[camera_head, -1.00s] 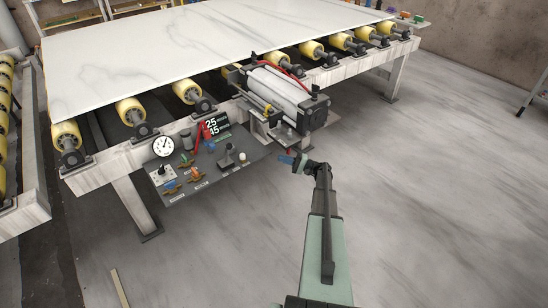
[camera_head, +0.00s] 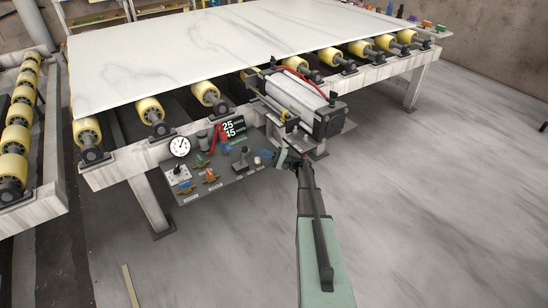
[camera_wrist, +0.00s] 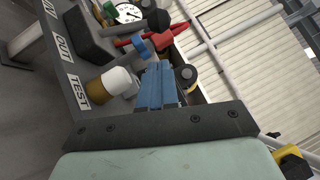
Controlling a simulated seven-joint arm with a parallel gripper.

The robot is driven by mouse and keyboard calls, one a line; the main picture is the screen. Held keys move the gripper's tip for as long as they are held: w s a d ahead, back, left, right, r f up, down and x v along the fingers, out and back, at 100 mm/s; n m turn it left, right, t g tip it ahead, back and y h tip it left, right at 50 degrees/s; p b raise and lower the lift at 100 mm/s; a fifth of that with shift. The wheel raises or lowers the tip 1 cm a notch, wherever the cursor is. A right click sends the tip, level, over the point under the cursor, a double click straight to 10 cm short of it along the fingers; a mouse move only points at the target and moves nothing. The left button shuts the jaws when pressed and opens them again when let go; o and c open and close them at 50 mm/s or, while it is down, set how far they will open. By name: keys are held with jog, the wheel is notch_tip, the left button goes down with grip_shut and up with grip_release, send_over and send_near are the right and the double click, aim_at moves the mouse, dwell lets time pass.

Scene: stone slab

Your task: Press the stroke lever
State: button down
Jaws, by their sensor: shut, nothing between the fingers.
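The control panel (camera_head: 215,183) hangs at the slab table's front edge. It carries a black upright lever (camera_head: 241,158), a red lever (camera_head: 217,138) and small blue and orange handles. No readable label tells which one is the stroke lever. A white-topped knob (camera_head: 257,160) stands at the panel's right end; in the wrist view this knob (camera_wrist: 112,84) is beside a TEST label, with a black part (camera_wrist: 86,36) beside OUT. My gripper (camera_head: 281,157) is shut and empty, just right of the knob. Its blue fingers show in the wrist view (camera_wrist: 160,88).
A white slab (camera_head: 230,45) lies on yellow rollers (camera_head: 150,110). A grey cylinder unit (camera_head: 300,95) is mounted just behind and right of my gripper. The floor (camera_head: 430,200) at right is clear.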

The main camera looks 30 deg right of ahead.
aim_at(244, 152)
jog(key=shift+w+a+r, duration=0.1)
jog(key=shift+a+r, duration=0.15)
jog(key=shift+a, duration=0.45)
jog(key=shift+w+a+r, duration=0.1)
jog(key=shift+a+r, duration=0.2)
jog(key=shift+a, duration=0.35)
jog(key=shift+a+r, duration=0.25)
jog(key=shift+a, duration=0.45)
jog(key=shift+a+r+n+g, duration=0.25)
jog(key=shift+n+g, duration=0.05)
jog(key=shift+a+r, duration=0.1)
jog(key=shift+s+a+r+n+g+h, duration=0.1)
jog(key=shift+a+r+n+g+h, duration=0.45)
jog(key=shift+a+n+g, duration=0.3)
jog(key=shift+a+r+n+g+h, duration=0.25)
jog(key=shift+a+r+n+h, duration=0.15)
jog(key=shift+a+n, duration=0.25)
jog(key=shift+a+r+n+g+h, duration=0.15)
jog(key=shift+a+n+g+h, duration=0.25)
jog(key=shift+a+n+h, duration=0.25)
jog(key=shift+a+r+n+g+h, duration=0.1)
jog(key=shift+a+n+g+h, duration=0.3)
jog(key=shift+a+n+h, duration=0.25)
jog(key=shift+a, duration=0.2)
